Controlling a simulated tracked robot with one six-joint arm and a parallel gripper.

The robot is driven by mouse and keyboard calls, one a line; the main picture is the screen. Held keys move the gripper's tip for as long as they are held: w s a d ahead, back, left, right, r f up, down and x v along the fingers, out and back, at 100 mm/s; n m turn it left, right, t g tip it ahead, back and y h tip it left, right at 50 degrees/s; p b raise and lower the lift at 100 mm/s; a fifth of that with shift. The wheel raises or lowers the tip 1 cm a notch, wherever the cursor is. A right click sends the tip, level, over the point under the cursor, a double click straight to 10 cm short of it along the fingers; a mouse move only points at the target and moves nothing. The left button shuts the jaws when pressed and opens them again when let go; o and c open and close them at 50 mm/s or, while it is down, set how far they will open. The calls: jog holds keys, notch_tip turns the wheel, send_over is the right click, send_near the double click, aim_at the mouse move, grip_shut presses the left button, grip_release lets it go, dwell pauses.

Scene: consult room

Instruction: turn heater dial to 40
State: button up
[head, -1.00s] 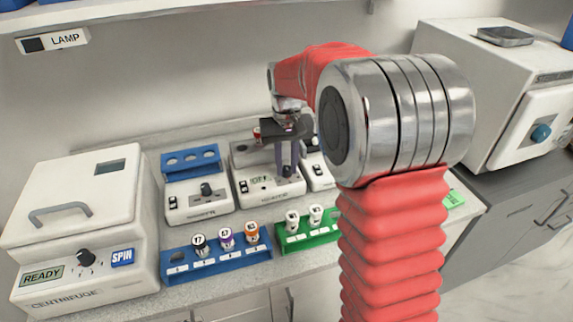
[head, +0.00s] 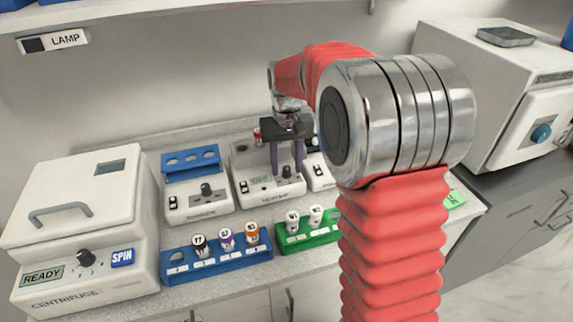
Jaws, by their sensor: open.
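The heater (head: 243,172) is the white box in the middle of the row of small devices, as far as its blurred label can be read. Its dark dial (head: 286,171) is at the right of its front panel, with a white switch plate (head: 244,186) at the left. My gripper (head: 287,172) is open and points down at the heater. Its two purple fingers are apart, one to each side of the dial in the picture. I cannot tell whether they touch it. The heater's display is mostly hidden behind the left finger, and the dial's setting is unreadable.
A similar device (head: 218,206) with a dial stands left, and another (head: 318,172) right, partly hidden by my arm. In front are a blue rack (head: 222,262) with capped tubes and a green rack (head: 300,240). A centrifuge (head: 75,215) stands far left, a white cabinet (head: 480,90) right.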

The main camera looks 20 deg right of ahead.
notch_tip(320, 180, up, 14)
jog(key=shift+f, duration=0.25)
dwell(0.3)
jog(key=shift+w, duration=0.1)
send_near(286, 168)
jog(key=s, duration=0.3)
jog(key=s+a+t, duration=0.2)
jog(key=s, duration=1)
jog(key=s+a+n+t, duration=0.1)
jog(key=s+a+t, duration=0.1)
jog(key=s, duration=1)
jog(key=shift+a+t, duration=0.25)
jog(key=shift+t, duration=0.55)
